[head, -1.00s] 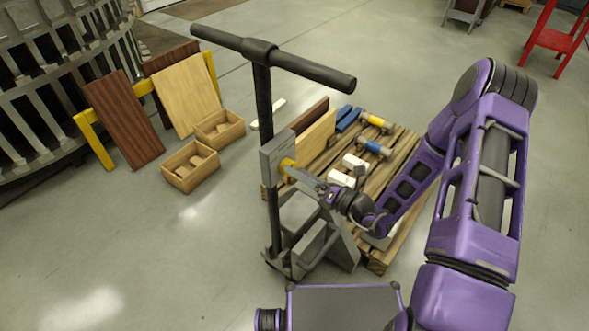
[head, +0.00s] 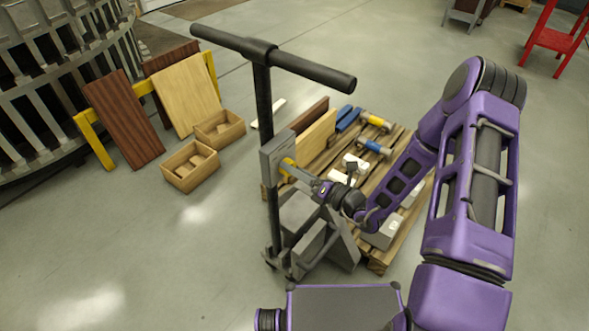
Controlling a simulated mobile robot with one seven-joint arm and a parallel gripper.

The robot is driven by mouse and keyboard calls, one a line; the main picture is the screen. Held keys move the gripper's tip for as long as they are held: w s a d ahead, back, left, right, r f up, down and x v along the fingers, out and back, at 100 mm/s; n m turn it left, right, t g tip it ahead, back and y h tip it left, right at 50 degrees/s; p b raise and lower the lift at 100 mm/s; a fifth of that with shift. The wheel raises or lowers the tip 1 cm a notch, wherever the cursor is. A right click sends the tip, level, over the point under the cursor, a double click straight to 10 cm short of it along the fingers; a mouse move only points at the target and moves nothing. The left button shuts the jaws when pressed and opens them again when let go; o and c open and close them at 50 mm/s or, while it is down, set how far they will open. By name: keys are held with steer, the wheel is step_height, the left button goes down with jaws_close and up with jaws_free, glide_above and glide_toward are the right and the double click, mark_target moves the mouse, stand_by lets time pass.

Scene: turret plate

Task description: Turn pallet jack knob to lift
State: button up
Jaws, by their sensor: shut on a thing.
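The pallet jack has a black T-handle (head: 268,54) on an upright post. The jack's grey base (head: 310,243) is low on the floor beside the pallet.
A wooden pallet (head: 395,150) behind the jack carries boards, hammers and white blocks. Two wooden crates (head: 190,168) stand at left, near boards leaning on a yellow rail (head: 95,140). A red stand (head: 553,40) is at the far right.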

steer(key=shift+n, duration=0.3)
steer(key=n+b, duration=0.2)
steer(key=n, duration=0.7)
steer(key=shift+s+f, duration=0.1)
steer(key=shift+n, duration=0.3)
stand_by(0.5)
steer(key=o, duration=1.4)
steer(key=v, duration=1.7)
steer(key=shift+s+d, duration=0.1)
steer(key=shift+d, duration=0.05)
